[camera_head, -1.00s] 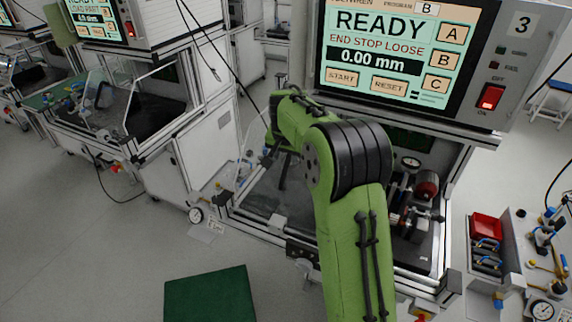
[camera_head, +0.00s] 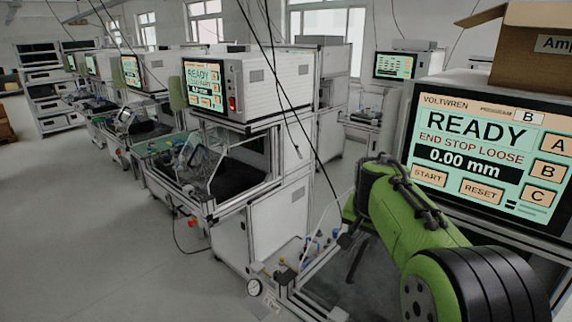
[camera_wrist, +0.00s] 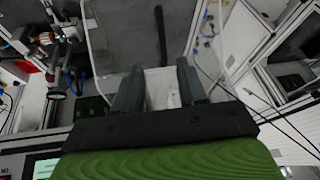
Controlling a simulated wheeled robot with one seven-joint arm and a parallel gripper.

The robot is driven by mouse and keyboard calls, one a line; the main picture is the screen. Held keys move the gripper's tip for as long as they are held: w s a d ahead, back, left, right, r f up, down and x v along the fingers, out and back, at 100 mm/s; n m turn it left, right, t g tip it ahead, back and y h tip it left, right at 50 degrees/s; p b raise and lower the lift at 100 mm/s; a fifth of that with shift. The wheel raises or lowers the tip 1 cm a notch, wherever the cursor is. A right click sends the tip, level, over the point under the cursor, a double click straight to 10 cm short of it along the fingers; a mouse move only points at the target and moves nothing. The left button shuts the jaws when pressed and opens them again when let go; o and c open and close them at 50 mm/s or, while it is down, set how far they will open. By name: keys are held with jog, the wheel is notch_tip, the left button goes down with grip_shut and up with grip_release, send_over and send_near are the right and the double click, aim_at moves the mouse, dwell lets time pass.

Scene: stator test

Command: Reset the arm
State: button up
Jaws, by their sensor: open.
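My green arm fills the lower right of the head view, in front of the near test station. My gripper (camera_head: 351,252) is small and partly hidden there, with dark fingers pointing down over the station's bay. The station's screen (camera_head: 475,160) reads READY, END STOP LOOSE and 0.00 mm, with START and RESET keys and A, B, C keys. Part of the bay is hidden behind my arm.
A cardboard box (camera_head: 535,50) sits on top of the near station. A second station (camera_head: 240,165) with a lit screen stands to the left, others behind it. Floor (camera_head: 110,240) at left is clear.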

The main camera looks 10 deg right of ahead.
jog(key=s+a+r+n, duration=0.1)
jog(key=s+a+r, duration=0.1)
jog(key=s, duration=0.3)
jog(key=s+a+r+n, duration=0.2)
jog(key=s, duration=0.3)
jog(key=s+a+f+n+y, duration=0.1)
jog(key=s+a+f+n, duration=0.1)
jog(key=s, duration=0.8)
jog(key=s+a+f+n+t, duration=0.1)
jog(key=s+a+f+n, duration=0.1)
jog(key=s, duration=0.8)
notch_tip(320, 180, down, 2)
jog(key=shift+a+f+n+y, duration=0.15)
jog(key=shift+a+n+y, duration=0.2)
jog(key=shift+a, duration=0.2)
